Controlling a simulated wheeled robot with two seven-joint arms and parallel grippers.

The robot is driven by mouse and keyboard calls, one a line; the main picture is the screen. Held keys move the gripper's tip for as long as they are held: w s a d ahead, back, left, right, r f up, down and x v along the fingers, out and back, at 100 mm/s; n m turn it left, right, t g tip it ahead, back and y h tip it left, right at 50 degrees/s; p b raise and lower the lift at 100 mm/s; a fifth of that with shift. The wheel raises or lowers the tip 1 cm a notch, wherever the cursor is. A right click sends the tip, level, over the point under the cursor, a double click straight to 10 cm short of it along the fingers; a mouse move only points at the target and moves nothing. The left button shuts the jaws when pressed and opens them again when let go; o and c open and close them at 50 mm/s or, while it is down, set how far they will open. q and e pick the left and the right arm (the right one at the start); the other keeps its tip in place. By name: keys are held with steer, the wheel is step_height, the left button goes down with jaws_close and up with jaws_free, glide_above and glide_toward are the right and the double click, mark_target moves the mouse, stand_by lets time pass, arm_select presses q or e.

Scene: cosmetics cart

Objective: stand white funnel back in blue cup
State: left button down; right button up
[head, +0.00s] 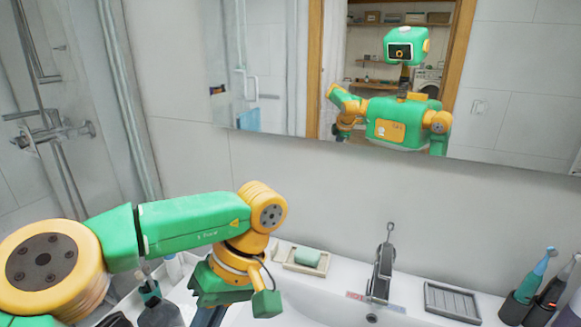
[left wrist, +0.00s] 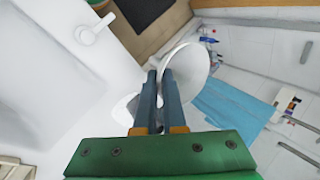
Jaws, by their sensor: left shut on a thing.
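My left gripper (left wrist: 160,76) is shut on the white funnel (left wrist: 190,66) in the left wrist view. The funnel's round, wide mouth shows to the right of the fingers, tilted. A smaller white part shows to the left of the fingers; I cannot tell whether it belongs to the funnel. In the head view my left gripper (head: 207,316) points down beside the basin's left side, its fingertips cut off by the bottom edge and the funnel out of sight. I cannot make out a blue cup in either view. My right gripper is not in view.
A dark bottle (head: 158,312) stands left. A blue cloth-like thing (left wrist: 228,103) hangs in the left wrist view.

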arm_select(q)
steer(key=m+t, duration=0.1)
steer(key=m, duration=0.1)
steer(key=s+a+m+t+y, duration=0.1)
steer(key=m, duration=0.1)
steer(key=m+t, duration=0.1)
steer(key=a+m, duration=0.1)
steer(key=m, duration=0.1)
steer(key=shift+s+a+r+t+y, duration=0.15)
steer(key=shift+s+a+t+y, duration=0.15)
steer(key=shift+t, duration=0.1)
steer(key=shift+s+a+f+m, duration=0.1)
steer(key=shift+f+m, duration=0.15)
steer(key=shift+m, duration=0.15)
steer(key=shift+t, duration=0.3)
step_height(320, 180, down, 5)
steer(key=shift+f, duration=0.2)
